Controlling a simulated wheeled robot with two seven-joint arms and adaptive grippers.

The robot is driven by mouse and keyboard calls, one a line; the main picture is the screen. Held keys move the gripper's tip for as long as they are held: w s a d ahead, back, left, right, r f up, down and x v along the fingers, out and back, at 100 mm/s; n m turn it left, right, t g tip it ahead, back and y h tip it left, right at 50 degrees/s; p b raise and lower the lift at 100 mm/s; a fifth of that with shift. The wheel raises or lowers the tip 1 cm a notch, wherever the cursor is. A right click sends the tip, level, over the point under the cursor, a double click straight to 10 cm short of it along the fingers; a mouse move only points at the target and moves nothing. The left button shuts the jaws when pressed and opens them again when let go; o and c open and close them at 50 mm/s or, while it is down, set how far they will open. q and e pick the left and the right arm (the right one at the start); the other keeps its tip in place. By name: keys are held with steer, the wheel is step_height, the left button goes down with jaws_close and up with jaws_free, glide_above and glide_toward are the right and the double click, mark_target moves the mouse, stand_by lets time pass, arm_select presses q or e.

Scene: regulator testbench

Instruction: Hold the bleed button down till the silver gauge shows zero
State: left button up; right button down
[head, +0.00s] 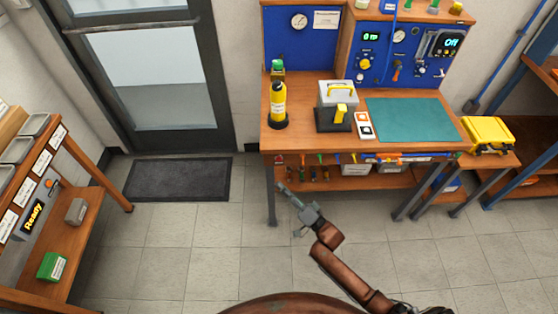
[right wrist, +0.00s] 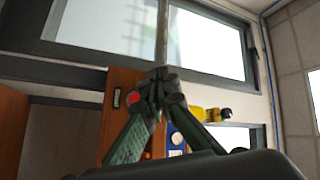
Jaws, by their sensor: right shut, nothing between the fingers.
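Two small round white-faced gauges show in the head view: a gauge on the left blue backboard (head: 299,20), and a gauge on the right blue control panel (head: 399,36). I cannot tell which is the silver one, and their needles are too small to read. The control panel (head: 378,64) has knobs and small fittings; I cannot pick out the bleed button. My right gripper (head: 281,187) is shut and empty, in front of and below the bench's left front edge, well away from the panel. Its closed fingers show in the right wrist view (right wrist: 160,76). My left gripper is not in view.
The wooden bench (head: 300,146) holds a yellow bottle (head: 278,104), a grey box with a yellow handle (head: 337,93) and a green mat (head: 415,120). A yellow case (head: 488,134) stands right. A shelf (head: 75,240) stands left. The floor between is clear.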

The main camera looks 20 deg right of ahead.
mark_target(279, 159)
steer(key=shift+w, duration=0.1)
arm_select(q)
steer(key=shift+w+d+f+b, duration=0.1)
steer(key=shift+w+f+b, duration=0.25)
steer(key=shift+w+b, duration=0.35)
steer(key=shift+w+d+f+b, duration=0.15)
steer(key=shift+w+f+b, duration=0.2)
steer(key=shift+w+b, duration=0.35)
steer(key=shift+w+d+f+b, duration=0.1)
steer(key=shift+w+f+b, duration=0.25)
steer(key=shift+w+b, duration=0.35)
arm_select(e)
steer(key=w+d, duration=0.2)
steer(key=w, duration=0.6)
steer(key=shift+w+d, duration=0.15)
steer(key=shift+d, duration=0.1)
steer(key=shift+f, duration=0.1)
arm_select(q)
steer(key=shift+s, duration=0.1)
arm_select(e)
steer(key=shift+w, duration=0.15)
steer(key=shift+w+d, duration=0.1)
steer(key=shift+w, duration=0.15)
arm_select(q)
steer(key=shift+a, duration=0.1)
